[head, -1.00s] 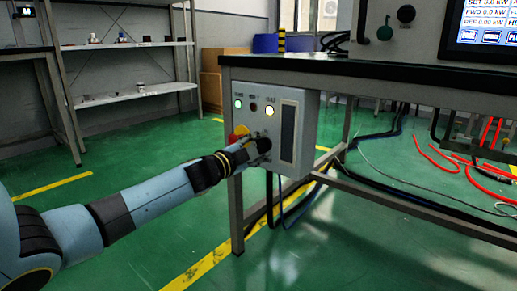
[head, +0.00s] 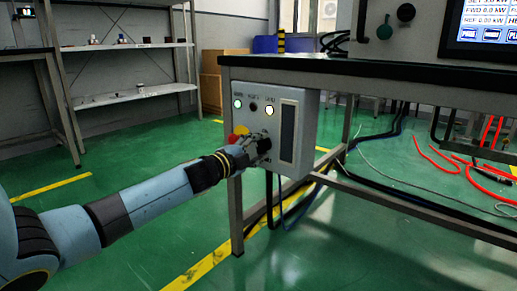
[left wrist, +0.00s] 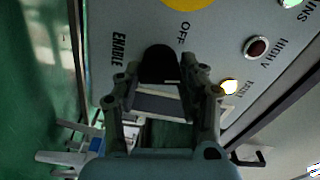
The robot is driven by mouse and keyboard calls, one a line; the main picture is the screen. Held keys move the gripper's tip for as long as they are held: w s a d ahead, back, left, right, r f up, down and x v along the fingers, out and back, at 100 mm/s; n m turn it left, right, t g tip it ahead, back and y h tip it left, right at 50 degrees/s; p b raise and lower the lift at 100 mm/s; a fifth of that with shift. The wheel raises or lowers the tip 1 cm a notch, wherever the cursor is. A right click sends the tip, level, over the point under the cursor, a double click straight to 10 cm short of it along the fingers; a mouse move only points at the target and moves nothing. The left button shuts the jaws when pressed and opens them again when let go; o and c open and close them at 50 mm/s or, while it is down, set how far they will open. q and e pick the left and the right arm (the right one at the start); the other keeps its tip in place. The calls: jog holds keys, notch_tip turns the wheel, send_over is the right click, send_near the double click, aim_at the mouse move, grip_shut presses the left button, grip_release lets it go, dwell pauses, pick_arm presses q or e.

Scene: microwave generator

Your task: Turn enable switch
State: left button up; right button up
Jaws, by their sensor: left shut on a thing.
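The enable switch is a black rotary knob (left wrist: 158,62) on a light grey control box (head: 267,94), beside the printed words ENABLE and OFF. My left gripper (head: 262,146) is at the lower front of the box. In the left wrist view, its two fingers (left wrist: 160,80) stand on either side of the knob and are shut on it. In the head view the gripper hides the knob. The fingers cover part of the knob's base, so its exact pointing direction is hard to tell. My right gripper is in neither view.
A red and yellow button (head: 239,132) sits close beside the gripper. A green lamp (head: 238,104) and a yellow lamp (head: 269,111) glow, with a dark red one (head: 254,107) between them. The box hangs under a black-topped bench (head: 330,70), whose leg (head: 236,215) stands below.

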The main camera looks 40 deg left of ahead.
pick_arm(q)
jog(key=shift+f, duration=0.15)
jog(key=o, duration=1.2)
jog(key=shift+c, duration=0.2)
jog(key=shift+s, duration=0.1)
jog(key=s+a, duration=0.1)
jog(key=s, duration=1.1)
